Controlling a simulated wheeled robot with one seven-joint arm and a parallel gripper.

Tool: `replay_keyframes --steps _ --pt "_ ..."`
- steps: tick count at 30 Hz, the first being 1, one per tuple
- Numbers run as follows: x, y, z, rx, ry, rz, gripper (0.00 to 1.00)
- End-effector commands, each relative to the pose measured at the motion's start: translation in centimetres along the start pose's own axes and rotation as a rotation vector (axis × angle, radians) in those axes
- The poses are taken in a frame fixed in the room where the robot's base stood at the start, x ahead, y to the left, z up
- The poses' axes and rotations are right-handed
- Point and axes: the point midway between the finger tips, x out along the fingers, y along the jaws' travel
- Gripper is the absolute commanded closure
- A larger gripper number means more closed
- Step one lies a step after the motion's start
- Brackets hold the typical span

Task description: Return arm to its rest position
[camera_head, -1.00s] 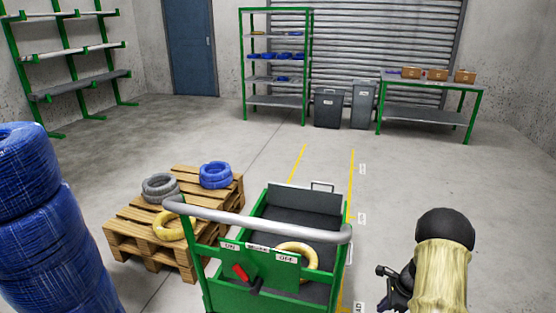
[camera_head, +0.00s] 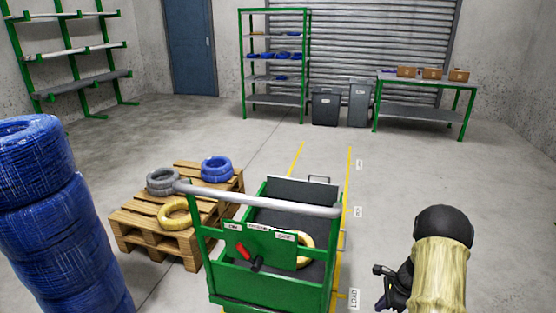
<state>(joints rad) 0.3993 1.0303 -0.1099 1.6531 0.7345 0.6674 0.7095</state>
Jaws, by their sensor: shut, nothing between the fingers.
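My arm, with a black rounded joint and a beige cover, is folded at the lower right. My gripper (camera_head: 382,274) is the small dark part left of the cover, shut and empty, to the right of the cart and touching nothing I can see. A blue cable coil (camera_head: 216,169) lies on the wooden pallet (camera_head: 140,232) beside a grey coil (camera_head: 163,181) and a yellow coil (camera_head: 174,214). Another yellow coil (camera_head: 304,249) lies in the green cart (camera_head: 230,279), partly hidden behind its front panel.
A tall stack of blue coils (camera_head: 62,230) stands at the left. The cart has a grey push bar (camera_head: 270,201) and a red lever (camera_head: 243,250). A green shelf (camera_head: 274,101), bins (camera_head: 325,106) and a table (camera_head: 420,84) stand at the back. Floor right of the cart is clear.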

Motion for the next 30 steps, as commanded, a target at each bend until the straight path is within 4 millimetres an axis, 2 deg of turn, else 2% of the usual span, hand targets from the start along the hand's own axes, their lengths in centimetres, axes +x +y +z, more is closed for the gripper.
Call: replay_keyframes --steps 8,17,23,30 --pt "-2.2 0.9 2.3 -0.131 0.031 0.008 1.0" --pt "-5.9 3.1 6.3 -0.381 0.088 0.023 1.0" --pt "-9.9 6.6 10.8 -0.69 0.153 0.041 1.0" --pt "-14.1 12.3 15.4 -1.109 0.24 0.066 1.0"
